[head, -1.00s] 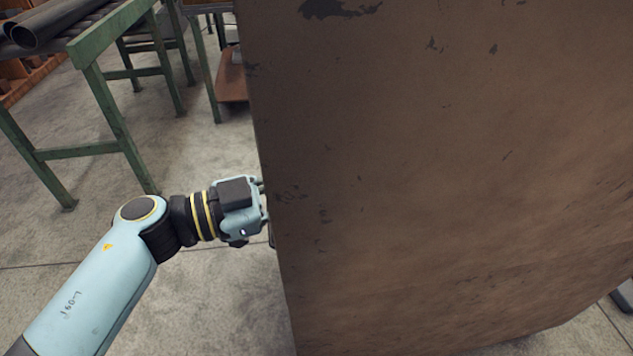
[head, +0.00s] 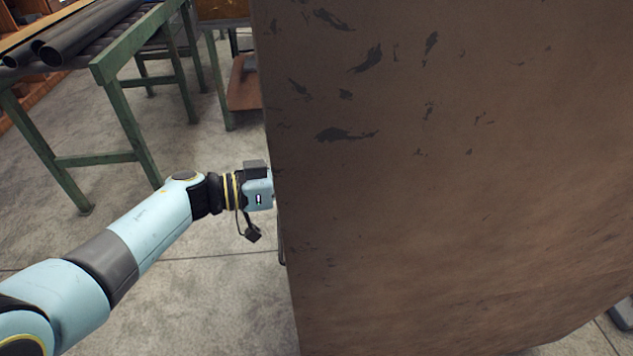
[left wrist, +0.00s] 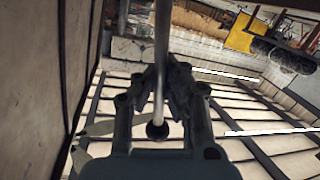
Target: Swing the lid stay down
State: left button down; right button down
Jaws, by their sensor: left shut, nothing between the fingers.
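A large brown, scratched panel (head: 450,180) fills the right of the head view; I cannot tell whether it is the lid. My left gripper (head: 264,192) is at the panel's left edge, its fingertips hidden behind it. In the left wrist view, a thin grey rod with a dark round end, seemingly the lid stay (left wrist: 162,50), comes down from the top. It lines up with the fingers of my left gripper (left wrist: 165,85), which are shut without holding it. Whether they touch it I cannot tell. My right gripper is not in view.
A green-legged roller table (head: 125,60) with dark pipes (head: 85,35) stands at the back left. A rust-brown shelf (head: 243,85) is behind the panel's edge. The concrete floor (head: 215,290) left of the panel is clear.

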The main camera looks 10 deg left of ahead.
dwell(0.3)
pick_arm(q)
jog(key=c, duration=1.4)
grip_release()
jog(key=shift+a, duration=0.15)
jog(key=v, duration=1.2)
